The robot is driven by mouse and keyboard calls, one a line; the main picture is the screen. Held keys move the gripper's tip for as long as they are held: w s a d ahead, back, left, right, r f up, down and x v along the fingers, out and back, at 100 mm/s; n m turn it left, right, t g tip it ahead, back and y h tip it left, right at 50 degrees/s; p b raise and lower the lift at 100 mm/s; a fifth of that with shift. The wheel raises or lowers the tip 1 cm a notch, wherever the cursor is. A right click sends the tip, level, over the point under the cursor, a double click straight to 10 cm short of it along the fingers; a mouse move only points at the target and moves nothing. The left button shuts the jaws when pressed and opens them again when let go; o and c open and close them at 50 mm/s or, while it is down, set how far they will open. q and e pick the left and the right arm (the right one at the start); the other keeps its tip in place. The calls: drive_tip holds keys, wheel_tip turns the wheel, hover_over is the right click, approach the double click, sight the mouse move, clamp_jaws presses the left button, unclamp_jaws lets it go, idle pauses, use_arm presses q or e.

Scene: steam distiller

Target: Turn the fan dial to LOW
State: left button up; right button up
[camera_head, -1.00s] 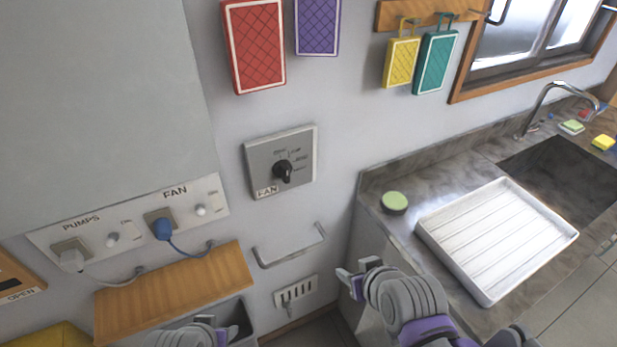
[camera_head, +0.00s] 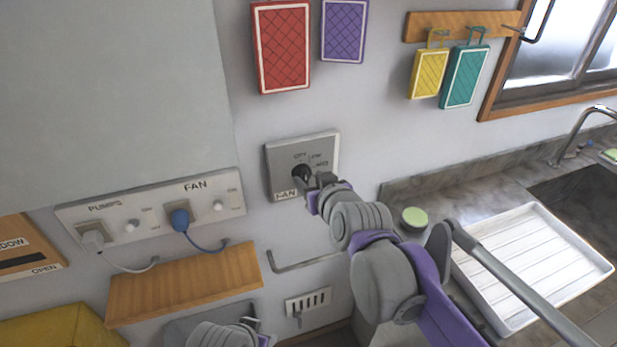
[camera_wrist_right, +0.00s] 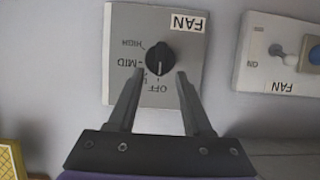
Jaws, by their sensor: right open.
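The fan dial is a black knob (camera_head: 302,174) on a grey square plate (camera_head: 275,160) marked FAN on the wall. In the right wrist view the knob (camera_wrist_right: 159,59) appears upside down, with its white mark pointing at or close to OFF. HIGH and MID are readable there; the LOW label is partly hidden by a finger. My right gripper (camera_head: 317,184) is at the plate in the head view. In the wrist view its open fingers (camera_wrist_right: 158,75) lie either side of the knob's lower edge; contact cannot be told. My left gripper (camera_head: 256,332) shows only partly at the bottom edge.
A switch panel (camera_head: 150,212) with PUMPS and FAN plugs is left of the dial, above a wooden shelf (camera_head: 185,283). A metal wall bar (camera_head: 305,263) is below the dial.

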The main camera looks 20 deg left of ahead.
sight(303, 176)
drive_tip(key=shift+x, duration=1.25)
drive_tip(key=shift+d, duration=0.1)
clamp_jaws()
